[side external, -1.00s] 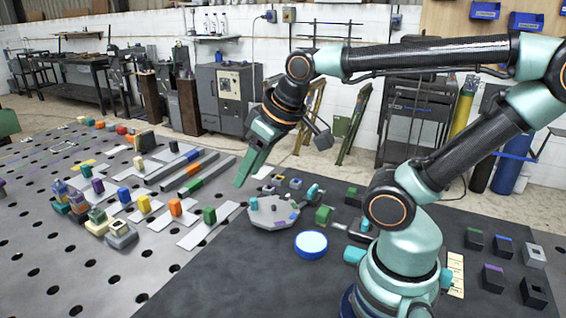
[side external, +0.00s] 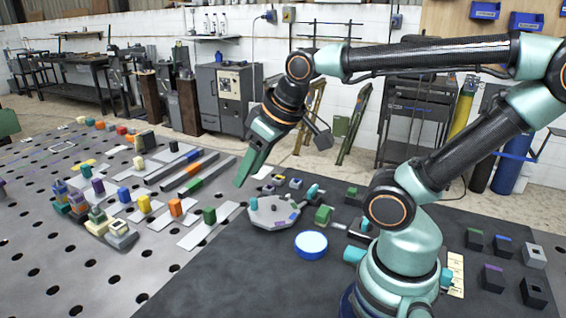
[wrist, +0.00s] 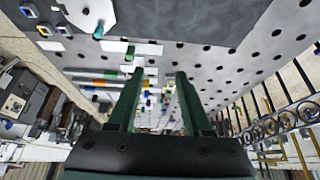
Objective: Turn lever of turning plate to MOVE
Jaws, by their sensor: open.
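The turning plate (side external: 270,214) is a light grey many-sided disc on the dark mat. It has small teal and purple parts on it; a teal knob (side external: 254,204) at its left edge may be the lever. The plate's markings are too small to read. In the wrist view the pale plate (wrist: 88,14) is cut by the top edge, with a teal knob (wrist: 98,33) at its rim. My gripper (side external: 238,184) hangs tilted above and left of the plate, apart from it. In the wrist view its two green fingers (wrist: 160,72) are spread, with nothing between them.
A blue-rimmed white disc (side external: 311,244) lies just in front of the plate. A green block (side external: 323,215) stands right of it. Several coloured blocks on pale strips cover the perforated table to the left. The dark mat (side external: 230,275) is clear at the front.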

